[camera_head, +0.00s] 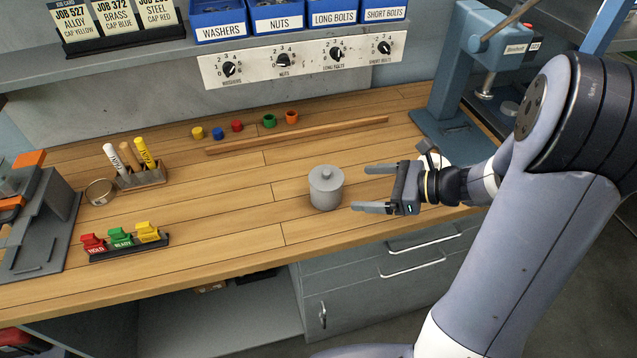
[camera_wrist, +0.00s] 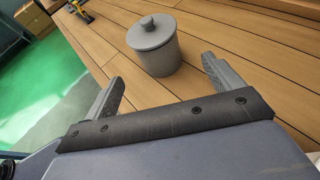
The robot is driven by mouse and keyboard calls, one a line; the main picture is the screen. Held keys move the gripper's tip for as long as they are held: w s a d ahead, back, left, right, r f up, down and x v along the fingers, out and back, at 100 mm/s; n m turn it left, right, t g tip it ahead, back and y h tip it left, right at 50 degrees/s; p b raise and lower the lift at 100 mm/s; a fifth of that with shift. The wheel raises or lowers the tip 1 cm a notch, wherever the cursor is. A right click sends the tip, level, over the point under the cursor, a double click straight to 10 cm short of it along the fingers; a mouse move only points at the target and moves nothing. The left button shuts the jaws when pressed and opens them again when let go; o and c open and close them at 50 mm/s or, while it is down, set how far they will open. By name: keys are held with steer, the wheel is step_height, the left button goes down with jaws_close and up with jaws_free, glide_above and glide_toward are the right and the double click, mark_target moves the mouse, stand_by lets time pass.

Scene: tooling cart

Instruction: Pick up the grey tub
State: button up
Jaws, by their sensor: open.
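The grey tub (camera_head: 326,190) is a round pot with a knobbed lid. It stands upright on the wooden bench top, near its front edge, in the head view. My gripper (camera_head: 361,189) is just to the right of the tub, with its two fingers pointing left toward it. The fingers are open and nothing is between them. In the wrist view the tub (camera_wrist: 158,55) stands beyond the fingertips of my gripper (camera_wrist: 162,72), roughly midway between them, and seems clear of both.
A wooden strip (camera_head: 300,134) lies behind the tub, with several coloured caps (camera_head: 237,126) beyond it. A marker holder (camera_head: 142,175) and a coloured tag rack (camera_head: 124,240) stand to the left. A blue press (camera_head: 450,85) stands at the back right. The bench around the tub is clear.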

mark_target(326, 202)
steer(key=p+x, duration=0.1)
steer(key=x, duration=0.9)
steer(key=shift+s+a, duration=0.1)
steer(key=shift+a, duration=0.15)
steer(key=shift+c, duration=0.2)
steer(key=c, duration=1)
